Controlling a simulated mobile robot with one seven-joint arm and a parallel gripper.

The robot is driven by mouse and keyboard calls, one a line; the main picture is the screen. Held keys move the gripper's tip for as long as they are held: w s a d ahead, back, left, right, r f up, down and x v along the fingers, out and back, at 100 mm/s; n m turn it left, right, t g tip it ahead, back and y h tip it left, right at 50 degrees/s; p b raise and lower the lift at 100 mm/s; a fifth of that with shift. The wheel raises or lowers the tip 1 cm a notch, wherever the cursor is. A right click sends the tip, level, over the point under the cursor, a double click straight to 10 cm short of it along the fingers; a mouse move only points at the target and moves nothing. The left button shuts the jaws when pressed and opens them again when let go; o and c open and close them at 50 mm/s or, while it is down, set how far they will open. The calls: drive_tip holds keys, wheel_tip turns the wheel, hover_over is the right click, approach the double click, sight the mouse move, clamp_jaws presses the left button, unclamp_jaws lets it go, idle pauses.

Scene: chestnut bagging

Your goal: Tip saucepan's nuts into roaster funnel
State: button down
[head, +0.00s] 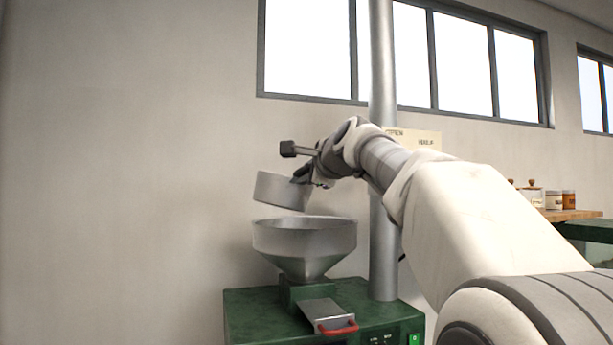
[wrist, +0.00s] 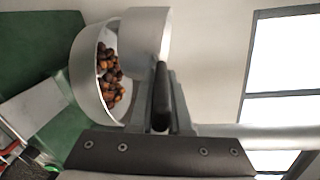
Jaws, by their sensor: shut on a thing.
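The silver saucepan (head: 280,190) hangs just above the steel roaster funnel (head: 305,238), tilted a little. My gripper (head: 308,174) is shut on its dark handle, which shows between the fingers in the wrist view (wrist: 161,98). In the wrist view the saucepan (wrist: 147,38) shows its outer wall, and its inside is hidden. Brown chestnuts (wrist: 110,78) show beyond it, apparently lying inside the pale funnel (wrist: 84,78). In the head view the insides of pan and funnel cannot be seen.
The funnel stands on a green roaster (head: 262,305) with a red-handled chute (head: 325,312). A vertical metal pipe (head: 383,245) rises close to the right of the funnel. Jars (head: 552,199) stand on a wooden top at the far right. Bare wall lies to the left.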

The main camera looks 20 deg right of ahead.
drive_tip(key=shift+a+r+n+h, duration=0.3)
drive_tip(key=shift+a+n, duration=0.05)
drive_tip(key=shift+n, duration=0.75)
drive_tip(key=shift+r, duration=1.5)
drive_tip(key=shift+s, duration=0.1)
